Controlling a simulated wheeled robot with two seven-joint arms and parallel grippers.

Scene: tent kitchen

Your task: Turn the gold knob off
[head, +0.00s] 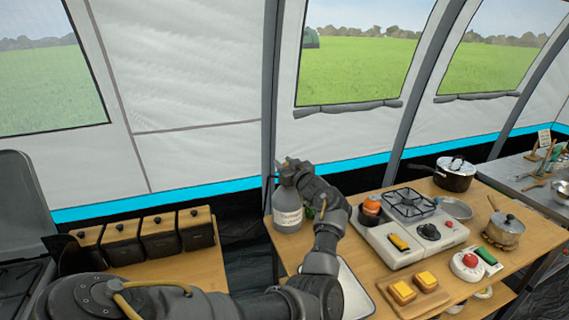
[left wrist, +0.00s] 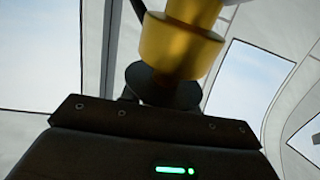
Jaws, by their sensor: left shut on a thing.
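The gold knob (left wrist: 178,46) shows large and close in the left wrist view, directly in front of my left gripper (left wrist: 163,90). In the head view my left gripper (head: 291,172) is at the top of a grey gas bottle (head: 287,214) with a pale label. It is shut on the knob, which the gripper and wrist hide in the head view. The bottle stands upright at the left end of the wooden table. My right gripper is in neither view.
A white tray (head: 356,296) lies below my forearm. Black-fronted boxes (head: 160,235) with wooden lids stand at left. The tent wall rises close behind the bottle.

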